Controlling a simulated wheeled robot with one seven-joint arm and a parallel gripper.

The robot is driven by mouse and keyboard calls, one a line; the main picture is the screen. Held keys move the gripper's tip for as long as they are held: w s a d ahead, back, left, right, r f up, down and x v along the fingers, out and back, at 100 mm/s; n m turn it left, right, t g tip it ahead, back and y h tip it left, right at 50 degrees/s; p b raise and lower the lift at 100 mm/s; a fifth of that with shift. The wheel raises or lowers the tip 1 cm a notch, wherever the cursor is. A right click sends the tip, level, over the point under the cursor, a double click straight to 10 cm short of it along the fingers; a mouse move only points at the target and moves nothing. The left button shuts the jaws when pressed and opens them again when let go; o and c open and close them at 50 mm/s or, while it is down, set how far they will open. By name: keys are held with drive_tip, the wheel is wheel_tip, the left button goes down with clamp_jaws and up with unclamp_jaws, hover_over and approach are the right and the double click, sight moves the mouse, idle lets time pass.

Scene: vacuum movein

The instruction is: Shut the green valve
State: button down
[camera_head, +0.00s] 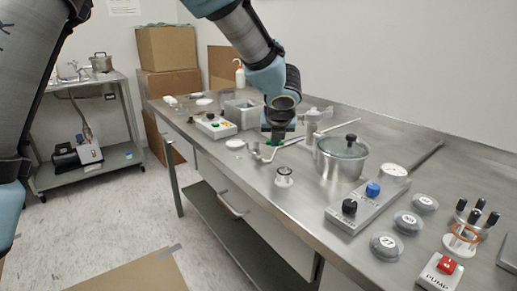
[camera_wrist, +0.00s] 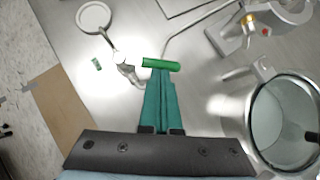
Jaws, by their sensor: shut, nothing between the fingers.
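The green valve handle (camera_wrist: 161,64) is a short green bar lying crosswise just beyond my fingertips in the wrist view. It joins a metal fitting (camera_wrist: 128,70) and a thin bent pipe (camera_wrist: 185,28) on the steel bench. In the head view, a bit of the green handle (camera_head: 275,143) shows right under my gripper (camera_head: 277,136). My gripper's teal fingers, also in the wrist view (camera_wrist: 160,74), are together with nothing between them. The tips overlap the handle's lower edge in the picture; I cannot tell whether they touch it.
A lidded steel pot (camera_head: 340,160) stands right of my gripper, with a metal clamp-like stand (camera_head: 313,125) behind it. A knob panel (camera_head: 366,205), round gauges and a red pump switch (camera_head: 447,265) are at the front right. A button box (camera_head: 215,126) sits left. Bare bench lies around the small valve (camera_head: 284,177).

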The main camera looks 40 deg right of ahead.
drive_tip(key=shift+w+d+f+n+t+y, duration=0.1)
drive_tip(key=shift+d+n+t+y, duration=0.4)
drive_tip(key=shift+n, duration=0.5)
drive_tip(key=d+n+y, duration=0.1)
drive_tip(key=w+n+y, duration=0.1)
drive_tip(key=n, duration=0.1)
drive_tip(key=shift+w+d+t, duration=0.1)
drive_tip(key=shift+d+t, duration=0.25)
drive_tip(key=shift+t, duration=0.05)
drive_tip(key=shift+a, duration=0.1)
drive_tip(key=shift+w+a, duration=0.45)
drive_tip(key=shift+a, duration=0.2)
